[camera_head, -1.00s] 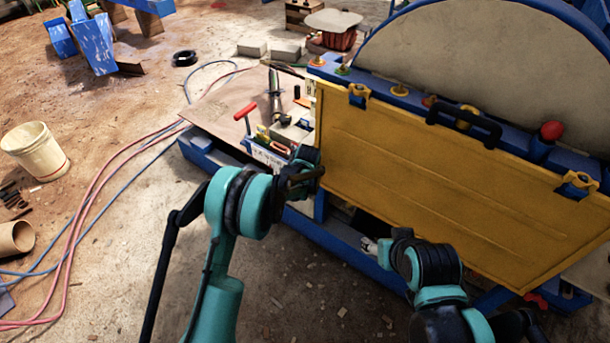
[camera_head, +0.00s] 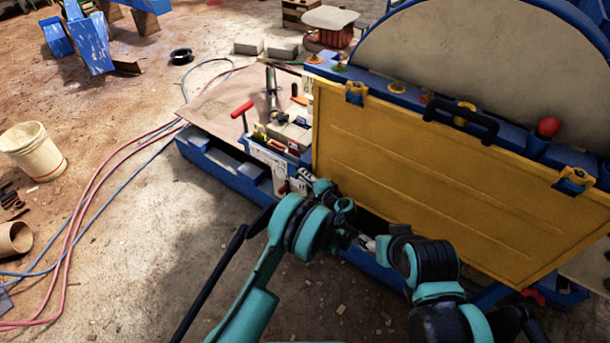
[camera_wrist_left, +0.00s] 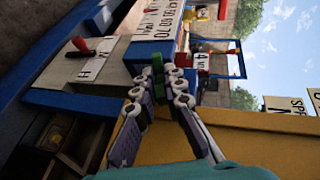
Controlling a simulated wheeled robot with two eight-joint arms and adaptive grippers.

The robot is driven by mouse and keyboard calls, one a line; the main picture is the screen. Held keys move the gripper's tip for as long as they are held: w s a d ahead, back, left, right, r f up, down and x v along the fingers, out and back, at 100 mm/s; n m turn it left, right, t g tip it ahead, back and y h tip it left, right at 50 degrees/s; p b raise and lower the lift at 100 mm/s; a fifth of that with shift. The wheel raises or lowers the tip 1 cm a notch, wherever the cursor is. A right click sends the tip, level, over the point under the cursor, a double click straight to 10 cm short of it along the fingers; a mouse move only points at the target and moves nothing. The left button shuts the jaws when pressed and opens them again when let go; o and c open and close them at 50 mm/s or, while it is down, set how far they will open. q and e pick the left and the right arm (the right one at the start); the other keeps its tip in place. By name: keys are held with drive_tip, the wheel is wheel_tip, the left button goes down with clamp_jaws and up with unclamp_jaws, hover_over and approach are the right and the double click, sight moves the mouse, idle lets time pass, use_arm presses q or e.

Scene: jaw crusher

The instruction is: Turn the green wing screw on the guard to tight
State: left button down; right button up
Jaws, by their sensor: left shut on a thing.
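The yellow guard (camera_head: 420,180) stands upright on the blue crusher frame; it also shows in the left wrist view (camera_wrist_left: 240,135). My left gripper (camera_head: 308,182) is low beside the guard's left edge, by the machine's end panel. In the left wrist view, my left gripper (camera_wrist_left: 160,84) has its two fingertips closed about a small green piece, the green wing screw (camera_wrist_left: 158,66). The fingers hide part of the screw, and its angle is hard to read. In the head view the screw is hidden. My right arm is folded before the guard; its jaws cannot be made out.
A white panel with a red-handled lever (camera_wrist_left: 80,45) is close to the left gripper. A red T-handle tool (camera_head: 242,109) and other tools lie at the machine's end. Hoses (camera_head: 110,165) and a white bucket (camera_head: 33,150) are on the floor at left.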

use_arm(q)
drive_tip(key=shift+f+m+t+y, duration=0.2)
drive_tip(key=shift+m+t+y, duration=0.3)
drive_tip(key=shift+t+y, duration=0.55)
drive_tip(key=c, duration=1.6)
unclamp_jaws()
drive_tip(key=v, duration=0.7)
drive_tip(key=shift+s+f, duration=0.15)
drive_tip(key=shift+s, duration=0.1)
drive_tip(key=shift+d+t, duration=0.15)
drive_tip(key=shift+t, duration=0.1)
